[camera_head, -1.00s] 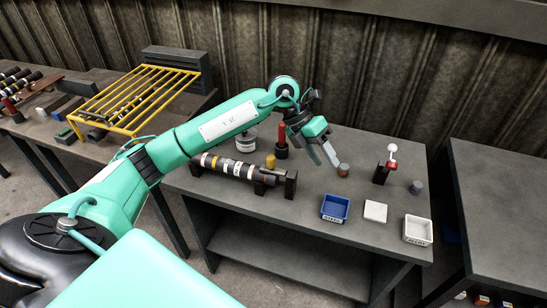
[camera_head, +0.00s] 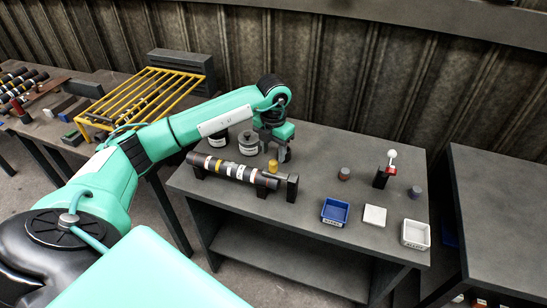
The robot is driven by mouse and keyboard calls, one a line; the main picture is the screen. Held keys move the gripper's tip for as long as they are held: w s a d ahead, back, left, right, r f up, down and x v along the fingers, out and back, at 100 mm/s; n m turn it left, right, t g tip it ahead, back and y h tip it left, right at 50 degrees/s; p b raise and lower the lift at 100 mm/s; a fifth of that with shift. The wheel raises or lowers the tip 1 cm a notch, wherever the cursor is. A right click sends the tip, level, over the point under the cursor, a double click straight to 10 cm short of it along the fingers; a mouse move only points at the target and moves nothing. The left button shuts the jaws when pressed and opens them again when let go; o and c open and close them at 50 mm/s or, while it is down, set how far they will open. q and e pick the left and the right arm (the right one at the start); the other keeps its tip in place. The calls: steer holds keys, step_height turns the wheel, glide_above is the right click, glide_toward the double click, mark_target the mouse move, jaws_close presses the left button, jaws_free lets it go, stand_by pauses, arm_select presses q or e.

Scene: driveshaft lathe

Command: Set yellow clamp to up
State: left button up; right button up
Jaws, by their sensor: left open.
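A small yellow upright piece (camera_head: 272,166), which I take for the yellow clamp, stands at the right end of the dark driveshaft (camera_head: 232,170). The shaft lies across low black supports on the table and carries white and yellow bands. My left gripper (camera_head: 285,156) points down just behind and to the right of the yellow piece. It is open, and nothing shows between its fingers. Whether it touches the yellow piece I cannot tell. My right gripper is out of view.
Two jars (camera_head: 248,143) stand behind the shaft on the grey table (camera_head: 320,255). A white-knobbed red lever (camera_head: 391,162) stands at right. A yellow rack (camera_head: 150,97) is at left.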

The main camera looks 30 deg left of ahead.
mark_target(273, 161)
arm_select(q)
steer(key=shift+f+p, duration=0.55)
steer(key=shift+f, duration=2)
jaws_close()
